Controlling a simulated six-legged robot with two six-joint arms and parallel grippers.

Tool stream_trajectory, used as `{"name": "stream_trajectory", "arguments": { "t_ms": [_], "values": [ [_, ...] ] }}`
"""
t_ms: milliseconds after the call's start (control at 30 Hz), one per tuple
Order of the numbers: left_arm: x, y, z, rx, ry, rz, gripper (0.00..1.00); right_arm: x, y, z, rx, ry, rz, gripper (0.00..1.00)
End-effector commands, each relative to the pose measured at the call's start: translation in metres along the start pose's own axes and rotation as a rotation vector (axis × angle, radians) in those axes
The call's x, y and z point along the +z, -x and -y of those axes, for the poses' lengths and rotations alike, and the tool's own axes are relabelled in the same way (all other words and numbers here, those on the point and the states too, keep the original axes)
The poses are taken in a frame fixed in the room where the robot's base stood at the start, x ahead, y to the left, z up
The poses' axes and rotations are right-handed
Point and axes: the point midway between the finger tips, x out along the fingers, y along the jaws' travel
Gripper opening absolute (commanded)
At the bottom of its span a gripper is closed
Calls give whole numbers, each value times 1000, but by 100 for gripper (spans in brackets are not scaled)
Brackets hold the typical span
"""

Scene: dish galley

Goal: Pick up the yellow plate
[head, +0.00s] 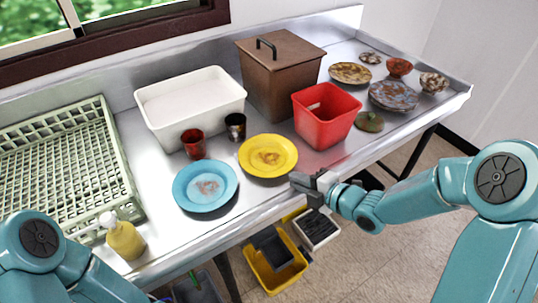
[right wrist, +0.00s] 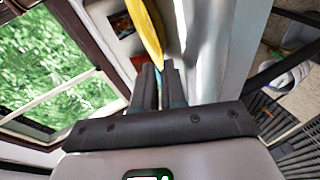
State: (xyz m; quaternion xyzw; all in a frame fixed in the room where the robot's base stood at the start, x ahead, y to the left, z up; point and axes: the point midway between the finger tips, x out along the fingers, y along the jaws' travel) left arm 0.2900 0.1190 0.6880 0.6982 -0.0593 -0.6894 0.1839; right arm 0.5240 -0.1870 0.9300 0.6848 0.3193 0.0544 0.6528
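The yellow plate (head: 268,156), with a brown food stain in its middle, is on the metal counter (head: 150,250) near the front edge. My right gripper (head: 297,180) is at the plate's front right rim. In the right wrist view the plate (right wrist: 148,32) appears nearly edge-on, and its rim runs down between the tips of my right fingers (right wrist: 160,66). The fingers are close together with the thin rim between them. I cannot see the plate clearly lifted off the counter. My left arm shows at the lower left, but its gripper is out of view.
A blue plate (head: 206,186) lies to the left, with a red cup (head: 193,143) and a dark cup (head: 236,127) behind. A red bin (head: 327,115) stands right of the yellow plate. A white tub (head: 190,100), green rack (head: 65,165) and soap bottle (head: 124,238) are further left.

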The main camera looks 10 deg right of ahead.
Motion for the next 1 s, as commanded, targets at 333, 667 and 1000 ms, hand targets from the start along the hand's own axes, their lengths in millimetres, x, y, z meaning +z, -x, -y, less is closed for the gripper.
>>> {"name": "stream_trajectory", "arguments": {
  "t_ms": [333,667,1000],
  "values": [
    [0,15,-5,0,0,0,48,3,-48,0,0,-1,-2,11],
    [0,14,-5,0,0,0,48,5,-50,1,0,0,0,0],
    [0,14,-5,0,0,0,48,5,-49,-1,1,0,0,0]
  ]
}}
